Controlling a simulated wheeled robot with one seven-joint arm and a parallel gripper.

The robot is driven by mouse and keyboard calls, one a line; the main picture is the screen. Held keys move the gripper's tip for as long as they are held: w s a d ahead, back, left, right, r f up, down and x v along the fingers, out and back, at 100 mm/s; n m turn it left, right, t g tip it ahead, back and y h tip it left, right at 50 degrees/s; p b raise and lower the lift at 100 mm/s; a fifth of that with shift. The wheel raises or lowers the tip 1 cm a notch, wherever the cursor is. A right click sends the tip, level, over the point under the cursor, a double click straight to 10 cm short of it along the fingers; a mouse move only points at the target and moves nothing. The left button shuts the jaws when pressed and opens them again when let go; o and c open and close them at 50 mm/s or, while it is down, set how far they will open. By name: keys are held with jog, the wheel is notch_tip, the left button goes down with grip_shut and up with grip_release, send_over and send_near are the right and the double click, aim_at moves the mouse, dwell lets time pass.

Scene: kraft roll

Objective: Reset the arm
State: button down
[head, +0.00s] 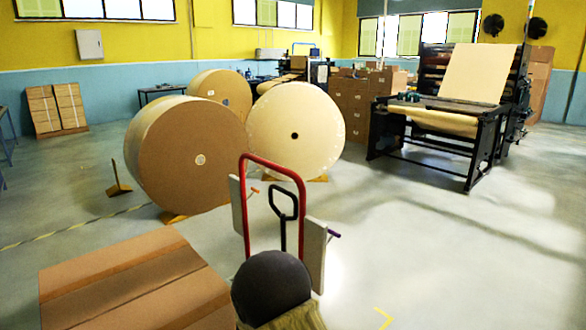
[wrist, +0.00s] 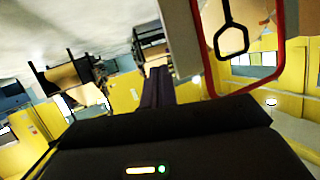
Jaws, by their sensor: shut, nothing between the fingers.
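My gripper (wrist: 158,72) shows in the wrist view, its two dark fingers together with nothing between them. The wrist view is turned over, with floor at the top and yellow wall low down. A red tube frame (head: 272,160) with a black loop handle (head: 284,203) stands in front of me in the head view. The same red frame (wrist: 281,62) and black handle (wrist: 232,40) are at the upper right of the wrist view, beside the fingers. My gripper cannot be made out in the head view.
Large kraft rolls (head: 180,155) (head: 296,131) stand behind the red frame. Pale panels (head: 311,253) flank the frame. A flat brown cardboard stack (head: 130,285) lies front left. A machine with paper web (head: 470,80) stands back right. The floor at right is clear.

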jog(key=s+d+r+n+g+y, duration=0.25)
jog(key=s+d, duration=0.25)
jog(key=s, duration=0.5)
jog(key=s+d+r+n+g+y, duration=0.15)
jog(key=s+d+g, duration=0.3)
jog(key=s, duration=0.45)
jog(key=s+d+r+n+g+y, duration=0.1)
jog(key=s+d+n+g+y, duration=0.15)
jog(key=s+d, duration=0.55)
notch_tip(320, 180, up, 14)
jog(key=s+a+p, duration=0.1)
jog(key=a+p, duration=0.1)
jog(key=p, duration=1.2)
jog(key=shift+s+a, duration=0.15)
jog(key=shift+s, duration=0.15)
jog(key=shift+h, duration=0.25)
